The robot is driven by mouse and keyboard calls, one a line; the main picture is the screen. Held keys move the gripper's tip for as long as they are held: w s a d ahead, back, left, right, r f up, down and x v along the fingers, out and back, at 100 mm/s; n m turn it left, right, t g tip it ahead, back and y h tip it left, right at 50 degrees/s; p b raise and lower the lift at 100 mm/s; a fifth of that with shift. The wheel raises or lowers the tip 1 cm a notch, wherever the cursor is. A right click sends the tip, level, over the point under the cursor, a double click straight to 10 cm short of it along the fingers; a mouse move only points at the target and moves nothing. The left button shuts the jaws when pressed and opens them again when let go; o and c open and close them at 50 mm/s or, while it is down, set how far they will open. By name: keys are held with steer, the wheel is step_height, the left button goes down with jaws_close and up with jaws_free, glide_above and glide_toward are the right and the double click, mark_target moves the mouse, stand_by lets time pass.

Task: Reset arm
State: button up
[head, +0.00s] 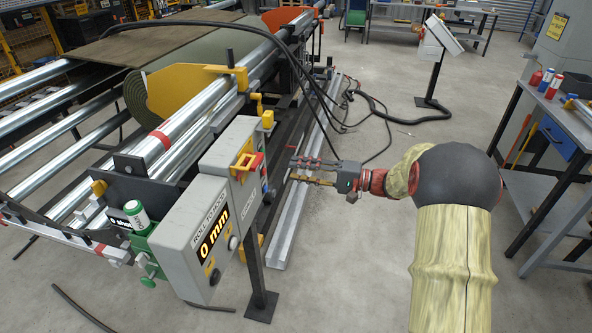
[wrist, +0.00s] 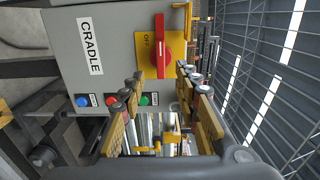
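My arm reaches in from the lower right of the head view. My gripper (head: 293,171) is at its end, pointing left towards the grey control box. In the wrist view the two fingers of my gripper (wrist: 160,90) stand well apart, with nothing held between them. The grey cradle box (wrist: 105,50) lies beyond the fingers, apart from them. It bears a red rotary switch (wrist: 160,52) on a yellow plate, a blue button (wrist: 82,100), a red button (wrist: 110,101) and a green button (wrist: 144,100).
The roll display box (head: 208,240) reads 0 mm on a post at the front. The roller machine (head: 165,137) with a turf roll (head: 137,95) fills the left. A workbench (head: 562,118) with cans stands right. Black cables (head: 390,118) lie on the floor behind my gripper.

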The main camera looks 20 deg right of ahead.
stand_by(0.3)
steer(key=s+a+f+m+g+h, duration=0.2)
steer(key=s+f+m+g, duration=0.15)
steer(key=s+f, duration=0.45)
steer(key=s+a+f+n+g+h, duration=0.25)
steer(key=s+g+h, duration=0.25)
steer(key=s, duration=0.5)
steer(key=s+r+n+h+p, duration=0.2)
steer(key=s+r+n+h, duration=0.3)
steer(key=s, duration=0.6)
steer(key=s+a+r+n+t+h+p, duration=0.1)
steer(key=s+a+r, duration=0.1)
steer(key=r, duration=0.4)
steer(key=s+a+r+n+t+h+p, duration=0.1)
steer(key=s+a+r+n+t, duration=0.1)
steer(key=r, duration=0.4)
steer(key=shift+a+h, duration=0.3)
steer(key=shift+a, duration=0.05)
